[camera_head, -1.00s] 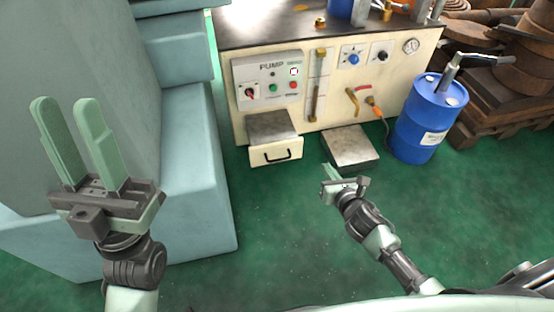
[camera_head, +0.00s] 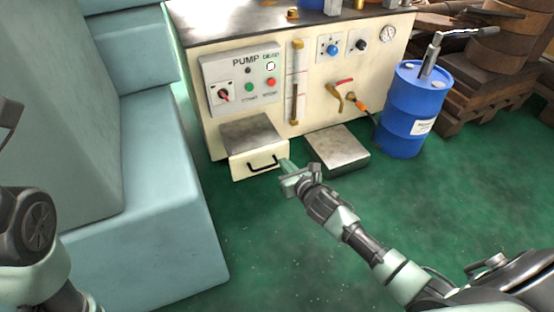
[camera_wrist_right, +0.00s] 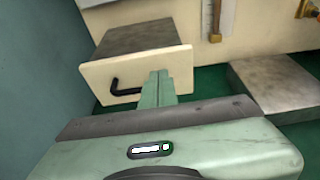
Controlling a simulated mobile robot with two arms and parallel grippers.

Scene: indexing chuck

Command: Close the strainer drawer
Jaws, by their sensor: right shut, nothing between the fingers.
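The strainer drawer (camera_head: 257,162) sticks out open from the low front of the cream pump cabinet. It has a cream front, a black bar handle and a grey top. My right gripper (camera_head: 284,164) is shut and empty, with its fingertips at the right part of the drawer front. In the right wrist view the shut fingers (camera_wrist_right: 158,88) overlap the right part of the drawer front (camera_wrist_right: 110,80), right of the handle (camera_wrist_right: 128,88). I cannot tell whether they touch it. My left arm shows at the left edge; its fingers are out of the picture.
A grey metal box (camera_head: 338,150) stands on the green floor right of the drawer. A blue drum (camera_head: 412,110) with a pump stands further right. A large pale blue machine body (camera_head: 165,200) fills the left. The floor in front is clear.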

